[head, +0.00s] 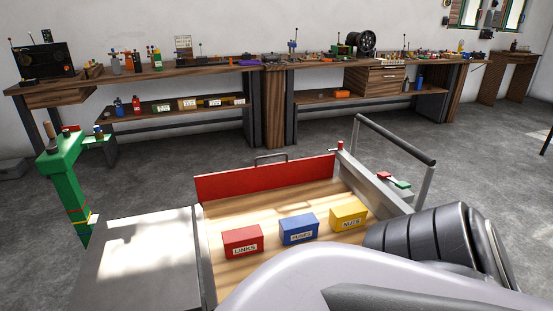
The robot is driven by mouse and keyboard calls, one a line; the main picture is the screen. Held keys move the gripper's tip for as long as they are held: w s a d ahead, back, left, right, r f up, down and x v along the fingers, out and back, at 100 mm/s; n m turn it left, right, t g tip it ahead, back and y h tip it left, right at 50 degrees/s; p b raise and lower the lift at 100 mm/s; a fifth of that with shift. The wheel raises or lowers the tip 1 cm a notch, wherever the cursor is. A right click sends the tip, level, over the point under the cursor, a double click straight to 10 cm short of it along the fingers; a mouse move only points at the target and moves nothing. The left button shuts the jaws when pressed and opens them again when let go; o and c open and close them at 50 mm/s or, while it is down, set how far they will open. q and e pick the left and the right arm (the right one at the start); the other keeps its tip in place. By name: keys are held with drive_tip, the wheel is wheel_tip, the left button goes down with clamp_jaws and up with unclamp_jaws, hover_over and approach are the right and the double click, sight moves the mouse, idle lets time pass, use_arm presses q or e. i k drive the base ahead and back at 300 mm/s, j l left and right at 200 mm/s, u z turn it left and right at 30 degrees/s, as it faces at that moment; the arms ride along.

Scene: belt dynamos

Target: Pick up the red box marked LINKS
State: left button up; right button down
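The red box marked LINKS (243,241) stands upright on a wooden tray surface (235,273) in the head view, at the left of a row of boxes. Its label faces me and nothing covers it. A large grey rounded arm part of mine fills the lower right and hides the near right part of the tray. Neither my left nor my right gripper can be made out in the head view.
A blue box marked FUSES (299,229) and a yellow box marked NUTS (348,217) stand right of the red box. A red panel (265,178) edges the tray's far side. A grey flat top (140,258) lies left. Cluttered workbenches (190,68) line the wall.

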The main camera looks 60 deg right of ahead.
sight(247, 240)
drive_tip(key=i+z, duration=0.15)
drive_tip(key=z, duration=0.35)
drive_tip(key=i+z, duration=0.1)
drive_tip(key=z, duration=0.35)
drive_tip(key=i+z, duration=0.15)
drive_tip(key=z, duration=0.35)
drive_tip(key=j+z, duration=0.2)
drive_tip(key=z, duration=0.3)
drive_tip(key=i+j+z, duration=0.15)
drive_tip(key=z, duration=0.3)
drive_tip(key=i+j+z, duration=0.15)
drive_tip(key=z, duration=0.2)
drive_tip(key=i+j+z, duration=0.15)
drive_tip(key=j+z, duration=0.2)
